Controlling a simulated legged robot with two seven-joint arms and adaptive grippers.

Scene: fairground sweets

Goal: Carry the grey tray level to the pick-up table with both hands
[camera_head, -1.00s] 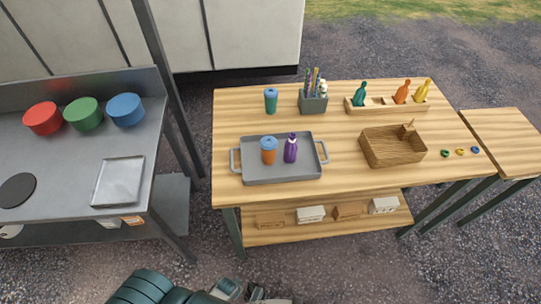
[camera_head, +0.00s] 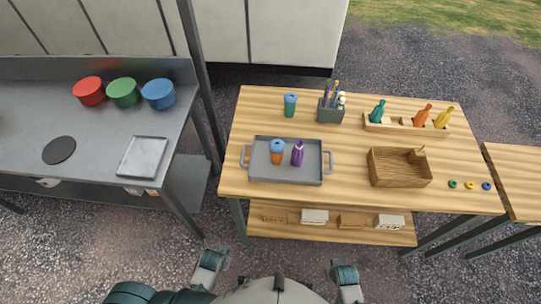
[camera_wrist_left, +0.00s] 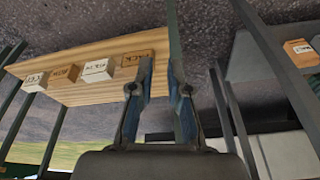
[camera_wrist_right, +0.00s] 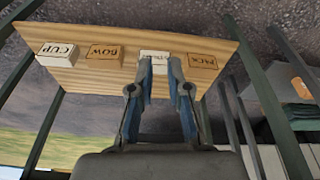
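The grey tray (camera_head: 312,167) lies flat on the left part of the large wooden table, its two handles sticking out left and right. An orange cup with a blue lid (camera_head: 277,155) and a purple bottle (camera_head: 297,154) stand upright on it. A second wooden table (camera_head: 515,180), partly cut off at the right edge, may be the pick-up table. My left gripper (camera_wrist_left: 162,68) and my right gripper (camera_wrist_right: 159,62) show in their wrist views, fingers apart and empty, facing the large table's lower shelf. Both are away from the tray; their fingertips cannot be made out in the head view.
A blue-green cup (camera_head: 290,105), a utensil holder (camera_head: 331,110), a bottle rack (camera_head: 405,125), a wooden basket (camera_head: 400,168) and small rings (camera_head: 470,185) share the large table (camera_head: 350,150). A metal counter (camera_head: 100,130) stands left, with a post between. Gravel lies in front.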

